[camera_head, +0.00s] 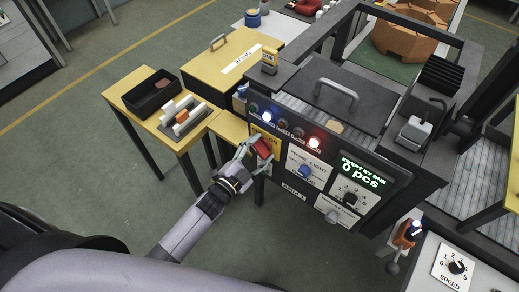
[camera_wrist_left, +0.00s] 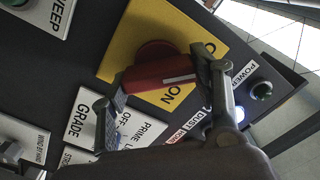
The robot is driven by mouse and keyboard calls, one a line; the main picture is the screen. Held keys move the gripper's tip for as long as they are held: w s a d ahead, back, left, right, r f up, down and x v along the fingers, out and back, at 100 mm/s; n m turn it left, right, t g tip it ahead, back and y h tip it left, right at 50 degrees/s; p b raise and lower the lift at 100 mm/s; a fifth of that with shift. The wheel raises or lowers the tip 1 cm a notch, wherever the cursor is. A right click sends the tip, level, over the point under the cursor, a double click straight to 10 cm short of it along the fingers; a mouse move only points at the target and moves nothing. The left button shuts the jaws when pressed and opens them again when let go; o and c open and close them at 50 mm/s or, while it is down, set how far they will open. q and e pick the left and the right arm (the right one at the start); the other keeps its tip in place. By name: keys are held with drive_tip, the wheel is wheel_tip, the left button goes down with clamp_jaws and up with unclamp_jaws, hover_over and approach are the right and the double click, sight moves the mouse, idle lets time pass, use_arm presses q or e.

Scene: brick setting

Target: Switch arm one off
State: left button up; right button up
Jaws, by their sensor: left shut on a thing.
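A red rotary switch handle (camera_head: 263,148) sits on a yellow plate at the left end of the dark control panel (camera_head: 375,178). In the left wrist view the red handle (camera_wrist_left: 158,76) has a white line towards its right end, and ON shows on the yellow plate (camera_wrist_left: 125,45). The rest of the plate's lettering is partly hidden. My left gripper (camera_head: 252,148) is at the switch, its fingers shut on the red handle's two ends; they also show in the wrist view (camera_wrist_left: 162,82). My right gripper is out of view.
Beside the switch are a blue knob (camera_head: 304,171), a black dial (camera_head: 352,198) and a "0 pcs" display (camera_head: 360,174). White and red lamps glow above. A yellow side table (camera_head: 190,143) holds a black tray (camera_head: 153,92). A lever (camera_head: 406,235) stands at lower right.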

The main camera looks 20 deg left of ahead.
use_arm(q)
drive_tip(key=shift+f, duration=0.1)
drive_tip(key=o, duration=1.1)
drive_tip(key=shift+o, duration=0.2)
drive_tip(key=v, duration=1.2)
